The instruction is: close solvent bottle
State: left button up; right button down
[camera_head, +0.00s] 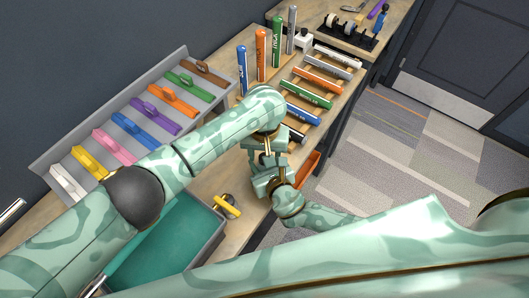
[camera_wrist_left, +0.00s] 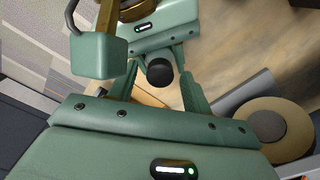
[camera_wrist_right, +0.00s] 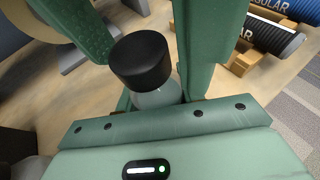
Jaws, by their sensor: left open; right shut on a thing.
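The solvent bottle shows in the right wrist view as a clear body (camera_wrist_right: 158,97) with a black cap (camera_wrist_right: 140,60) sitting on its top. My right gripper (camera_wrist_right: 165,92) is shut on the bottle body. My left gripper (camera_wrist_left: 163,92) is open, close to my right gripper. In the left wrist view the black cap (camera_wrist_left: 160,72) shows between the left fingers, with a gap on each side. In the head view my left gripper (camera_head: 268,160) and right gripper (camera_head: 268,183) meet over the bench and hide the bottle. I cannot tell how tightly the cap is seated.
A grey tray (camera_head: 45,160) of coloured tools lies at the left. Upright tubes (camera_head: 261,55) and a rack of lying grips (camera_head: 306,93) stand behind. A teal-lined bin (camera_head: 165,245), a yellow-handled tool (camera_head: 228,206) and a tape roll (camera_wrist_left: 267,125) are nearby. An orange tray (camera_head: 305,174) sits at the bench edge.

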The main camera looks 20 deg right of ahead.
pick_arm(q)
jog(key=shift+r, duration=2.3)
jog(key=shift+c, duration=0.3)
notch_tip(320, 180, up, 4)
jog(key=n, duration=0.3)
jog(key=shift+f, duration=0.25)
jog(key=shift+f, duration=0.1)
jog(key=shift+f, duration=3.95)
jog(key=shift+c, duration=0.3)
